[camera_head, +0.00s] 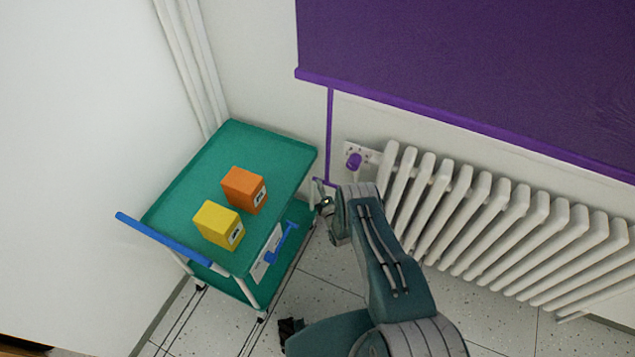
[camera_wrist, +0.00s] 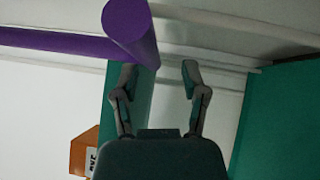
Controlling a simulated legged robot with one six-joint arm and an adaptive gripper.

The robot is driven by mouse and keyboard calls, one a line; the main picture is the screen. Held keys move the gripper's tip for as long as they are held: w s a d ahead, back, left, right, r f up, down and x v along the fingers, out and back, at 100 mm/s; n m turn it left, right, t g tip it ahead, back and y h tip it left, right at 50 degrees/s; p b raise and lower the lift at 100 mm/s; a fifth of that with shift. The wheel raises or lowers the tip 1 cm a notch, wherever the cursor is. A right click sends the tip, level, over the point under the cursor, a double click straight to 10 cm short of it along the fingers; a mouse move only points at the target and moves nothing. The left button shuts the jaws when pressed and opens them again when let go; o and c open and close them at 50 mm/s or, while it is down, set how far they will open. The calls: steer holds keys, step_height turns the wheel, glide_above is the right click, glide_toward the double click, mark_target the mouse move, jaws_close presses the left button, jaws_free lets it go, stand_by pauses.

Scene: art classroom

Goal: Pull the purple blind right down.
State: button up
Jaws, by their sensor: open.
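The purple blind (camera_head: 470,70) hangs at the upper right of the head view, its bottom bar (camera_head: 440,115) above the radiator. A thin purple pull (camera_head: 329,130) drops from near the bar's left end to a short purple piece beside my gripper (camera_head: 323,197). In the wrist view, a thick purple bar (camera_wrist: 130,25) with a thinner purple rod (camera_wrist: 60,42) to its left crosses the top. My gripper (camera_wrist: 158,75) is open there, its left fingertip close to the bar's lower end; I cannot tell whether they touch.
A white radiator (camera_head: 485,215) stands right of my arm. A green trolley (camera_head: 205,175) with an orange box (camera_head: 244,190), a yellow box (camera_head: 218,225) and a blue handle (camera_head: 165,243) stands left. A wall plate with a purple knob (camera_head: 354,161) is just behind my gripper.

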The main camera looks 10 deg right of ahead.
steer(key=v, duration=0.9)
steer(key=shift+s, duration=0.3)
steer(key=shift+a+f, duration=0.1)
